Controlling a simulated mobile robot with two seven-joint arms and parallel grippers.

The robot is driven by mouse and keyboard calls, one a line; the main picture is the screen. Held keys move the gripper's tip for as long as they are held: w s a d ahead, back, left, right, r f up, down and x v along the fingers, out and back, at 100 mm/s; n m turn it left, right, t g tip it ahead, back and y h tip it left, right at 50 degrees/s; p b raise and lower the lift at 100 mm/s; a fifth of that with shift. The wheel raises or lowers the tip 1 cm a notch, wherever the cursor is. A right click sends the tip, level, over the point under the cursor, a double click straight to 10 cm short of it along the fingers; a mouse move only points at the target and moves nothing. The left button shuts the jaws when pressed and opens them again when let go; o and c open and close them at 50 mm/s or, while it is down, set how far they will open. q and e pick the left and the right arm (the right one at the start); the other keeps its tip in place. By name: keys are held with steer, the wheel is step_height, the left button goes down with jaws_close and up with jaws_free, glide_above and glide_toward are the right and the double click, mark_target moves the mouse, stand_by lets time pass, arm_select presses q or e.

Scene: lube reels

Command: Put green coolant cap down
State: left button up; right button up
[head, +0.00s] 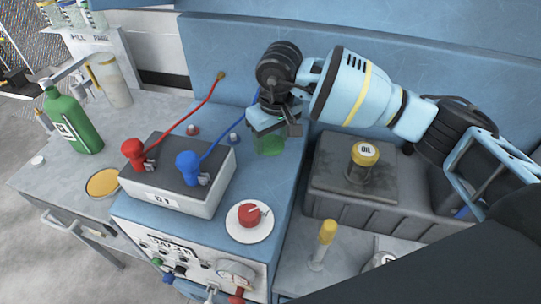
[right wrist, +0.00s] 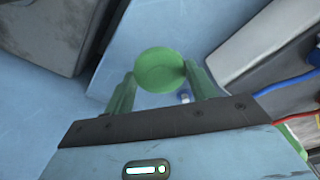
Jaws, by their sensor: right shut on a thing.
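The green coolant cap (right wrist: 160,70) is a round green disc in the right wrist view, held between the two green fingers of my right gripper (right wrist: 162,88). In the head view my right gripper (head: 268,140) points down over the blue top at the back, right of the battery with the red and blue clamps. Only green shows under its jaw there, and I cannot tell cap from fingers or whether it touches the surface. My left gripper is not in view.
The battery (head: 190,200) with its red and blue cables is close on the left. A grey box with a yellow oil cap (head: 365,154) is on the right. A white dish with a red cap (head: 250,217) lies in front. A green bottle (head: 72,120) stands far left.

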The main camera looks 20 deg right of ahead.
mark_target(271, 153)
steer(key=shift+f, duration=2.75)
steer(key=shift+f, duration=0.25)
steer(key=o, duration=1)
steer(key=shift+o, duration=0.2)
steer(key=shift+r, duration=0.1)
steer(key=shift+r, duration=0.45)
steer(key=r, duration=0.3)
steer(key=s+r, duration=0.1)
steer(key=r, duration=0.7)
steer(key=shift+s+d+r, duration=0.15)
steer(key=shift+s+d, duration=0.05)
